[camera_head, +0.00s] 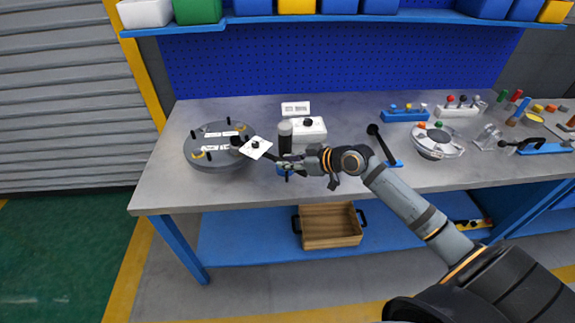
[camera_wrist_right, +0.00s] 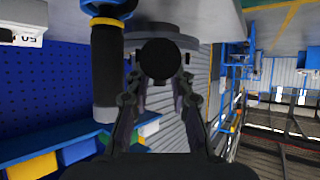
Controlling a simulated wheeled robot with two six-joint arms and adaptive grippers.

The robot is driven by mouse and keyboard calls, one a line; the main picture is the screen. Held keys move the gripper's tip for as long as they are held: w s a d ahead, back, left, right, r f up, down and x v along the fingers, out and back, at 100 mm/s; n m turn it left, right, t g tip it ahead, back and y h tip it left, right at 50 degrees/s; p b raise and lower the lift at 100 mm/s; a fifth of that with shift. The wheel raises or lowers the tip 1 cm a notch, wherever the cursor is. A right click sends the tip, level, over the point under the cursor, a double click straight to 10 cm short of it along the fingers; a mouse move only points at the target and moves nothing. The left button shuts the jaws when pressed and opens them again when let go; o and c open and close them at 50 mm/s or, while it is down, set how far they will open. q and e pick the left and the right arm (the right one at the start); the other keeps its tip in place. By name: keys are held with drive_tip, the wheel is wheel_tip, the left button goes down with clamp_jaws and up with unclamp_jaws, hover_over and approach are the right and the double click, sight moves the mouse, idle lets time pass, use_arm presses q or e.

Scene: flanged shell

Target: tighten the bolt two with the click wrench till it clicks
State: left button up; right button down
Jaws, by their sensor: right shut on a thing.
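The grey round flanged shell (camera_head: 190,157) lies on the left part of the bench, with several dark upright bolts and white labels on top. The labels are too small to read, so I cannot tell which bolt is two. My right gripper (camera_head: 283,163) is just right of the shell, pointing left. In the wrist view it (camera_wrist_right: 160,95) is shut on a dark tool, seemingly the click wrench (camera_wrist_right: 159,60), seen end-on as a black round. The wrench's far end is not clear. A white square plate with a black centre (camera_head: 256,147) shows between gripper and shell. My left gripper is out of view.
A dark grey-topped cylinder (camera_head: 285,131) stands close behind my right gripper; its yellow-banded body (camera_wrist_right: 105,65) shows in the wrist view. White boxes (camera_head: 312,130) stand beside it. A silver round part (camera_head: 437,142) and small racks are on the right. A wooden crate (camera_head: 330,227) is below.

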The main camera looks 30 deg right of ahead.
idle(0.4)
drive_tip(key=shift+w+d+r+p, duration=0.1)
drive_tip(key=shift+r+p, duration=0.6)
drive_tip(key=shift+r, duration=0.05)
drive_tip(key=shift+r+p, duration=1.95)
drive_tip(key=shift+r, duration=0.45)
drive_tip(key=shift+f, duration=0.1)
